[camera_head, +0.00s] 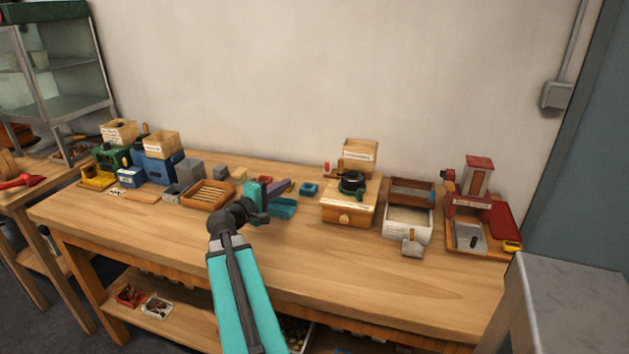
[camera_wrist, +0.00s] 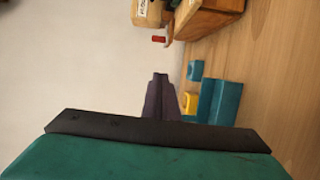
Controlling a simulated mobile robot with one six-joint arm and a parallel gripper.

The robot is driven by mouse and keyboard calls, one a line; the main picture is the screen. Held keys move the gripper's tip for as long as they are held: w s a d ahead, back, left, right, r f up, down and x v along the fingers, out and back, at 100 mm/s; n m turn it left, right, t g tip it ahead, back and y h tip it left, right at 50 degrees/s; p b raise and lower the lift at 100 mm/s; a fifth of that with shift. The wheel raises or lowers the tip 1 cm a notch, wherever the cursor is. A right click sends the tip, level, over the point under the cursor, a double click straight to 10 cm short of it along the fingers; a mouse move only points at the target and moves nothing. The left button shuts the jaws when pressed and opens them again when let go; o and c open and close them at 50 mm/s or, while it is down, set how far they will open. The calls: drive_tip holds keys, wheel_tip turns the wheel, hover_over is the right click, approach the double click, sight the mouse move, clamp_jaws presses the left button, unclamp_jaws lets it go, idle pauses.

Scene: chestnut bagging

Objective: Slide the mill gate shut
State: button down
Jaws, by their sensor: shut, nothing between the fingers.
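The mill (camera_head: 349,203) is a wooden box with a front drawer knob, a dark green and black top and a labelled wooden hopper (camera_head: 360,155) behind. A small red piece (camera_head: 327,169) stands at its left side. I cannot tell for sure which part is the gate or how it stands. My gripper (camera_head: 289,183) is shut and empty, left of the mill and apart from it, pointing toward it. In the wrist view my fingertips (camera_wrist: 160,76) are together, and the mill's wooden body (camera_wrist: 207,20) and red piece (camera_wrist: 158,39) show beyond them, partly cut off.
Teal blocks (camera_head: 283,208) lie below my gripper. A slatted wooden tray (camera_head: 192,203) is to its left. Blue and green machines with labelled boxes stand farther left. A white-walled box (camera_head: 388,229) and a red machine (camera_head: 478,180) stand right. The table's front (camera_head: 330,265) is clear.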

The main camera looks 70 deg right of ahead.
drive_tip(key=shift+s+d+r, duration=0.1)
drive_tip(key=shift+d+r, duration=0.2)
drive_tip(key=shift+s+d, duration=0.1)
drive_tip(key=s+d+p, duration=0.3)
drive_tip(key=s+d, duration=0.2)
drive_tip(key=d, duration=0.6)
drive_tip(key=shift+s+d, duration=0.4)
drive_tip(key=shift+a+f, duration=0.1)
drive_tip(key=shift+a, duration=0.05)
idle(0.5)
